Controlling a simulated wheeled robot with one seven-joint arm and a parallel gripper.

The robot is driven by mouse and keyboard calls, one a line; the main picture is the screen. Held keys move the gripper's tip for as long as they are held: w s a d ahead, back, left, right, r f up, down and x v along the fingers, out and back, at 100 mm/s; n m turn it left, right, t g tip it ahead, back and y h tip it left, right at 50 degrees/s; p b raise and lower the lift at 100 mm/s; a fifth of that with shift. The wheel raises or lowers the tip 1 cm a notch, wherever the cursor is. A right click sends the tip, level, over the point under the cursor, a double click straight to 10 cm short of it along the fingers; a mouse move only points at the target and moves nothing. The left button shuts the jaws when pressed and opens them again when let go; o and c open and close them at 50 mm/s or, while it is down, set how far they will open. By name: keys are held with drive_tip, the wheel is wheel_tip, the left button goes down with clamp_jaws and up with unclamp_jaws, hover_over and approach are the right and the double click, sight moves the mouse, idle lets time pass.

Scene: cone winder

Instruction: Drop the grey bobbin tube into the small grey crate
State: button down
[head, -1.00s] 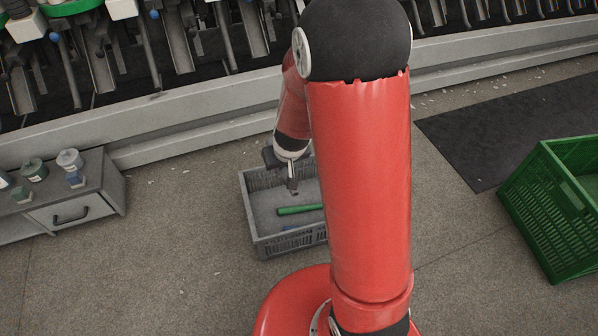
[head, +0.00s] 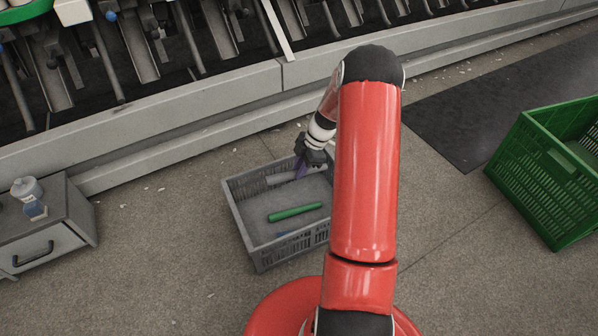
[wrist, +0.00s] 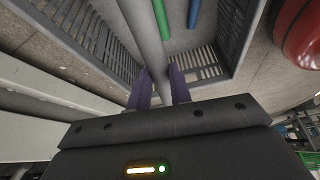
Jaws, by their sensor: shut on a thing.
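The small grey crate (head: 243,222) stands on the floor left of my red arm in the head view; its slatted wall also shows in the wrist view (wrist: 203,63). My gripper (head: 302,168) is over the crate's far part. In the wrist view its purple fingers (wrist: 160,82) are shut on the grey bobbin tube (wrist: 143,32), which runs between them and away across the crate. The tube shows pale beside the fingers in the head view (head: 281,178). Its height above the crate floor is hard to tell.
A green tube (head: 295,212) and a blue tube (head: 288,234) lie in the crate. A large green crate (head: 530,180) stands at right, a grey drawer cabinet (head: 45,245) at left. The winding machine's base (head: 180,120) runs behind. Floor between cabinet and crate is clear.

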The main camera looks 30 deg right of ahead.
wheel_tip(320, 180, down, 6)
drive_tip(key=shift+r+b, duration=0.1)
drive_tip(key=shift+b, duration=1.05)
drive_tip(key=c, duration=1.2)
unclamp_jaws()
drive_tip(key=shift+p+v, duration=0.55)
drive_tip(key=shift+v, duration=3.4)
drive_tip(key=shift+a, duration=0.1)
